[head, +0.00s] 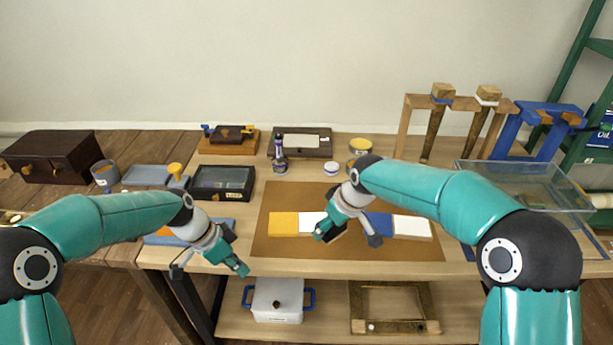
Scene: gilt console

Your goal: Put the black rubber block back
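I cannot clearly make out the black rubber block. A small dark patch shows under my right gripper (347,238), but I cannot tell whether it is the block. That gripper is spread open over a row of blocks on a brown mat (290,248). The row shows a yellow block (283,223), a white block (307,223), a blue block (379,224) and another white block (411,227); the gripper hides its middle. My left gripper (211,268) is open, with nothing seen between its fingers, at the table's front edge, left of the mat.
A dark open-topped box (222,182), a grey-blue tray (149,177) and a dark chest (50,157) stand at the left. A clear tank (525,190) and wooden stand (408,125) are at the right. A white lidded box (277,300) is on the lower shelf.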

